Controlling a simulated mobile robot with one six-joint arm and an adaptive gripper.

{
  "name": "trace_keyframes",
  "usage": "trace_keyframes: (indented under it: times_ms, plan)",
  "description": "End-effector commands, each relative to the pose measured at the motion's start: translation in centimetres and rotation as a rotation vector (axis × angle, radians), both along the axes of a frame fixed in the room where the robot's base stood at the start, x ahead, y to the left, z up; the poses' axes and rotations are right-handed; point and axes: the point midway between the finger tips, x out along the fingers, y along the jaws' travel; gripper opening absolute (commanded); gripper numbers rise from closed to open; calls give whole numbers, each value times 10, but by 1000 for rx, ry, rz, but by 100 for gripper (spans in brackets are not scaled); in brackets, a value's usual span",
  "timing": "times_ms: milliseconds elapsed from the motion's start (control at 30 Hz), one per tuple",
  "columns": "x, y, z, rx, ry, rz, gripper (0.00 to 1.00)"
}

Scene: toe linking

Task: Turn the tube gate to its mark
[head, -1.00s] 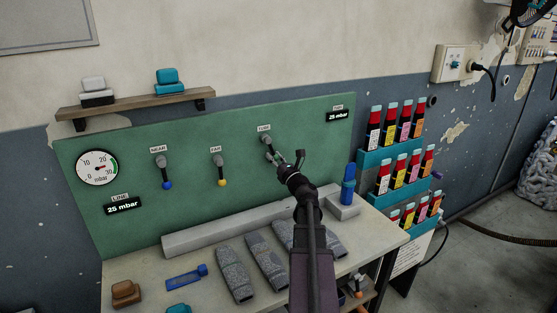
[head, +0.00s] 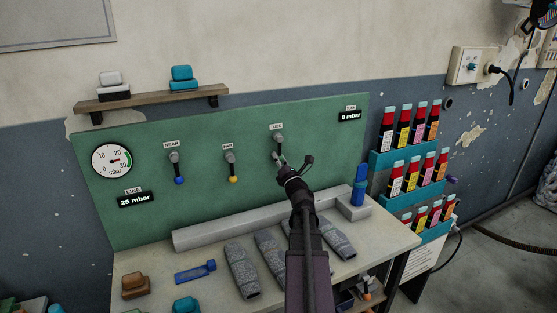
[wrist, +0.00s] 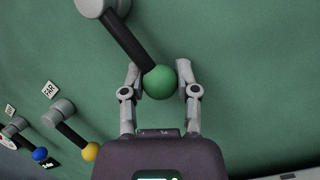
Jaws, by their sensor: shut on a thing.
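The tube gate (head: 278,139) is a grey knob with a dark lever on the green panel (head: 325,140), under a small label. In the wrist view its lever (wrist: 126,40) runs from the grey pivot at top left down to a green ball (wrist: 160,82). My gripper (head: 281,160) is shut on the green ball, with one finger on each side; it also shows in the wrist view (wrist: 160,80). The lever lies nearly parallel to the FAR lever. The upper-right readout (head: 350,116) shows 0 mbar. I cannot make out a mark.
The NEAR lever (head: 175,167) with a blue ball and the FAR lever (head: 231,165) with a yellow ball hang to the left. A dial gauge (head: 111,160) and a 25 mbar LINE readout (head: 138,199) are at far left. Grey socks (head: 241,271) lie on the bench below.

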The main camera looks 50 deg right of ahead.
Motion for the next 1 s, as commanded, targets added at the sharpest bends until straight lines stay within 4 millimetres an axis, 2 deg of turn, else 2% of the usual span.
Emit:
trace_keyframes:
  times_ms: [100,133,233,267,1000]
  plan:
    - [-1,3,-1,-6,3,4,0]
    - [-1,2,-1,-5,4,3,43]
    - [-2,2,-1,-6,3,2,73]
    - [-2,1,-1,-6,4,1,75]
    - [-2,-1,0,-3,1,-1,75]
